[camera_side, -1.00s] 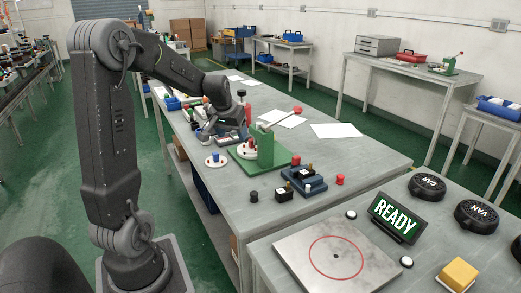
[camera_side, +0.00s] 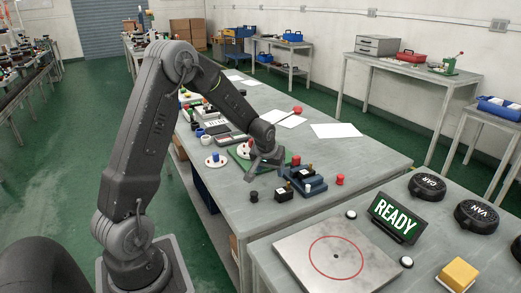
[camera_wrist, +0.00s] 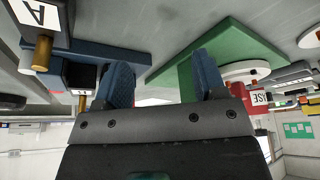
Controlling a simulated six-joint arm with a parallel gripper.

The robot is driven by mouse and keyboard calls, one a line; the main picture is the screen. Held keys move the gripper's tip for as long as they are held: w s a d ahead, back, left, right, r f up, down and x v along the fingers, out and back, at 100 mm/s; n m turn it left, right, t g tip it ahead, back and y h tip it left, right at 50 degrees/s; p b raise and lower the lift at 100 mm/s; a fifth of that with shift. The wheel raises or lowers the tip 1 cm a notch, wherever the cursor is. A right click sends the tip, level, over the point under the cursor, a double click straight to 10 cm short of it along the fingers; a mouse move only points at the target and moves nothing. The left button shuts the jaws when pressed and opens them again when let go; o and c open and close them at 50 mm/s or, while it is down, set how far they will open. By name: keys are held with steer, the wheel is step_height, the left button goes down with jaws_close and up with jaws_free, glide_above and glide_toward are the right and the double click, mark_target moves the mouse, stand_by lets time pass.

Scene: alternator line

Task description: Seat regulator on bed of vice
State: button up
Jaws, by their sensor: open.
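The blue vice (camera_side: 315,187) stands on the long grey table; its blue body also shows in the wrist view (camera_wrist: 68,48). A small dark block with a brass post (camera_side: 284,194) stands on the table in front of the vice. A second dark block with a brass post (camera_side: 303,175) is at the vice; I cannot tell how it is seated. A white label "A" (camera_wrist: 38,13) shows on one block in the wrist view. No name marks either block as the regulator. My gripper (camera_side: 267,164) is open and empty, left of the vice; its fingers (camera_wrist: 163,80) are apart.
A green fixture (camera_side: 240,170) with a white disc (camera_wrist: 246,69) is close beside my gripper. A black knob (camera_side: 253,196) and a red one (camera_side: 340,179) stand near the vice. A steel plate (camera_side: 300,258) and READY sign (camera_side: 395,217) are on the front table.

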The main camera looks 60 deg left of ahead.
steer(key=v, duration=1.4)
steer(key=s+d+r+m+t+h, duration=0.1)
steer(key=s+d+m, duration=0.3)
steer(key=s+d, duration=0.5)
steer(key=s+d+r+m+t+h, duration=0.1)
steer(key=s+d+r+m, duration=0.3)
steer(key=s+d, duration=0.5)
steer(key=d, duration=0.2)
steer(key=shift+s+d+h, duration=0.3)
steer(key=shift+d+h, duration=0.1)
